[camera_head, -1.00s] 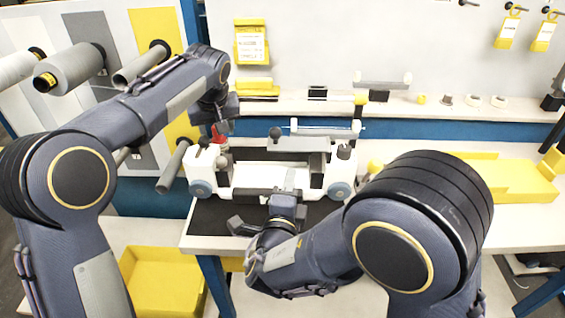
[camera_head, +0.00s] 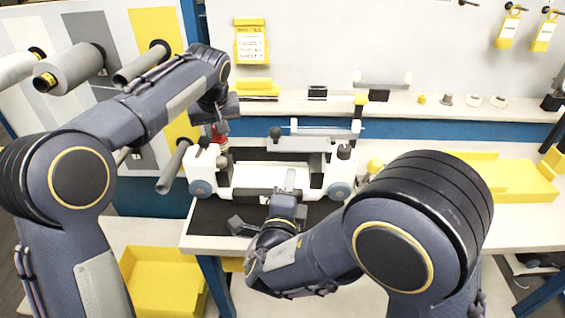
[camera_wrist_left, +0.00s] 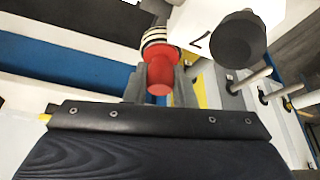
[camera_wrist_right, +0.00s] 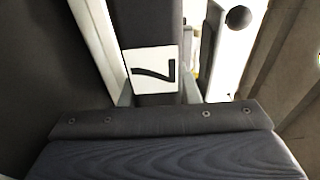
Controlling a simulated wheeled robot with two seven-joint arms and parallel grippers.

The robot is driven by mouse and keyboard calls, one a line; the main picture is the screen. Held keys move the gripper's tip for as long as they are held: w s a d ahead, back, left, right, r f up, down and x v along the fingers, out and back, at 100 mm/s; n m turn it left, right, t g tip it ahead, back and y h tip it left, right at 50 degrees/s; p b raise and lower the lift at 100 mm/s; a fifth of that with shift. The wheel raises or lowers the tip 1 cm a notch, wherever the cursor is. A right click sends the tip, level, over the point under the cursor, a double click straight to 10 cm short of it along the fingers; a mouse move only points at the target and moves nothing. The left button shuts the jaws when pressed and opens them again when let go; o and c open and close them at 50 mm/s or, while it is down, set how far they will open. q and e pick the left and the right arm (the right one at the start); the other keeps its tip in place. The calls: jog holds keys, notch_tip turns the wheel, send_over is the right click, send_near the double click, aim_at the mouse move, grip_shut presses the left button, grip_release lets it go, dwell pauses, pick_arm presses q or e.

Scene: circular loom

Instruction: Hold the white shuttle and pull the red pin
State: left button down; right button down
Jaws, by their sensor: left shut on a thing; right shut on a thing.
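The white shuttle (camera_head: 250,177) lies on the bench, a long white body with blue-grey round parts at its front corners. My right gripper (camera_head: 287,190) is at its near middle, shut on a dark grey part with a white label marked 7 (camera_wrist_right: 152,68). The red pin (camera_head: 220,142) is at the shuttle's left end; its red head shows between my left fingers in the left wrist view (camera_wrist_left: 160,75), with a light and dark banded part beyond it. My left gripper (camera_head: 219,127) is shut on the red pin. The fingers partly hide it in the head view.
A dark round knob (camera_wrist_left: 238,40) stands close beside the pin. A yellow knob (camera_head: 375,166) is right of the shuttle. Yellow trays (camera_head: 500,180) lie on the right bench, and a yellow bin (camera_head: 165,285) is low at left. A shelf with small parts runs behind.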

pick_arm(q)
jog(key=shift+r, duration=0.3)
jog(key=shift+r, duration=0.3)
jog(key=shift+r, duration=0.1)
jog(key=shift+r, duration=1.45)
jog(key=shift+r, duration=2.5)
pick_arm(e)
jog(key=c, duration=1)
grip_release()
